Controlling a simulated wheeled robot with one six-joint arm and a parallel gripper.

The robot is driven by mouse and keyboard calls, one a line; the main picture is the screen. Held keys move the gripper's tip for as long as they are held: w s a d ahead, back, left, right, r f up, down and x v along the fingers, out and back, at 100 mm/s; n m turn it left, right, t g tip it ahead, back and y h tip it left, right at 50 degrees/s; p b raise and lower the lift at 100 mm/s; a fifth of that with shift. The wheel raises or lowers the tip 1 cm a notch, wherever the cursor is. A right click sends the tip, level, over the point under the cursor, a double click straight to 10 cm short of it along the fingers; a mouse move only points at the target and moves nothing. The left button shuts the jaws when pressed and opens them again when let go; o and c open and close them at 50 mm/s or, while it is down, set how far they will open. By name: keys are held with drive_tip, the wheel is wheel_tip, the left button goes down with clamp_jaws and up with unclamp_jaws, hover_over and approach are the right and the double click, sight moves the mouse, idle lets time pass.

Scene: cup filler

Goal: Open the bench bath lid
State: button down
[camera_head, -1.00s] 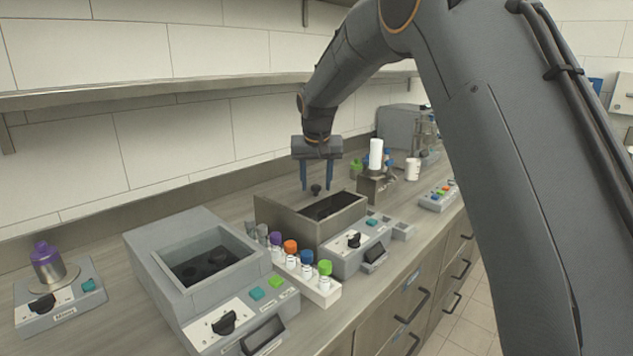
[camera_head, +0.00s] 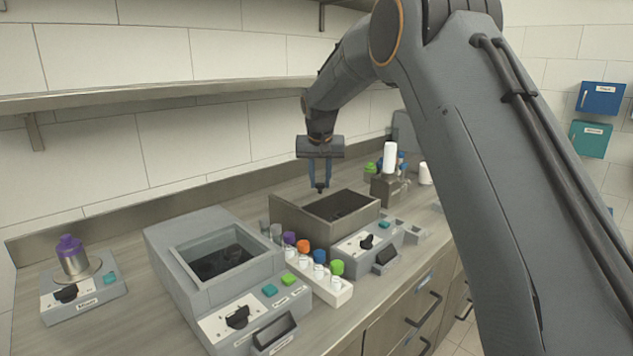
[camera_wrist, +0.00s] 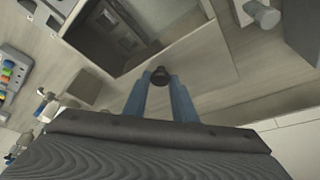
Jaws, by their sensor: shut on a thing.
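The bench bath (camera_head: 372,232) is a grey unit with a steel-walled, dark, open-looking well. A flat steel panel (camera_head: 300,222), seemingly its lid, stands along the well's left side; its exact tilt is hard to tell. In the wrist view the black knob (camera_wrist: 160,76) sits between the fingertips, with the dark well (camera_wrist: 130,30) beyond.
A rack of colour-capped vials (camera_head: 320,283) stands close in front of the bath. A shelf (camera_head: 150,92) runs along the wall.

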drive_tip(key=c, duration=1.5)
unclamp_jaws()
drive_tip(key=shift+o, duration=0.2)
drive_tip(key=b+v, duration=0.1)
drive_tip(key=v, duration=0.6)
drive_tip(key=shift+r, duration=0.4)
drive_tip(key=shift+s, duration=0.15)
